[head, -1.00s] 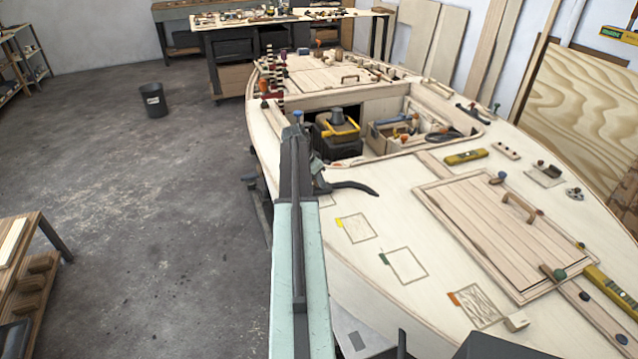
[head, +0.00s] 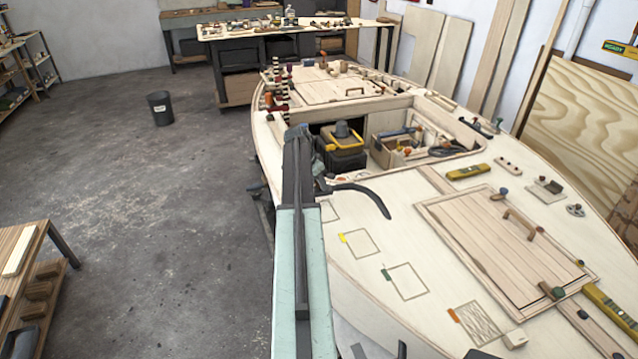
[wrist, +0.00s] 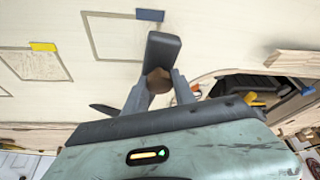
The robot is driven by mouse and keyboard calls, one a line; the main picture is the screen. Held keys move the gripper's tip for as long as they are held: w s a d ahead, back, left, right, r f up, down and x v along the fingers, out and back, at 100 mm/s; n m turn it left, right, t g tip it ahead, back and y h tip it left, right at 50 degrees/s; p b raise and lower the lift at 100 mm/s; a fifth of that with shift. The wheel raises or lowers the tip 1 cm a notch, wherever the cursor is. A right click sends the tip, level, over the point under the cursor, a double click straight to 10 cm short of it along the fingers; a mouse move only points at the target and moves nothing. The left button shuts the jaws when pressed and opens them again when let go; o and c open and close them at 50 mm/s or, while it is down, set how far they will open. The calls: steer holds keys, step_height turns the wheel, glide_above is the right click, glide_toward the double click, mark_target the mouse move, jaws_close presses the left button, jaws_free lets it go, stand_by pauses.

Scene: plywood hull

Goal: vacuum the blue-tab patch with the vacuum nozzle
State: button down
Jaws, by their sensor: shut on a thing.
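In the wrist view my gripper (wrist: 158,82) is shut on the vacuum nozzle (wrist: 164,52), a dark block-like head with a brown part between the fingers. The blue-tab patch (wrist: 108,38) is a thin outlined rectangle on the pale deck, with its blue tab (wrist: 150,15) at the top edge. The nozzle head overlaps this patch in the picture and hides its right part. I cannot tell whether it touches the deck. In the head view a patch outline (head: 329,211) shows beside my arm, its tab hidden. A dark curved piece extends right of my gripper.
Patches with yellow (head: 342,238), green (head: 386,274) and orange (head: 453,315) tabs lie along the deck's near side. A slatted hatch (head: 500,240) with a handle lies to their right. An open recess holds a yellow-and-black machine (head: 342,142) and a tool box.

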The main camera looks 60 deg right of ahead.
steer(key=shift+r+p, duration=0.45)
steer(key=shift+r, duration=0.5)
step_height(320, 180, up, 3)
steer(key=p, duration=0.3)
steer(key=shift+r, duration=0.15)
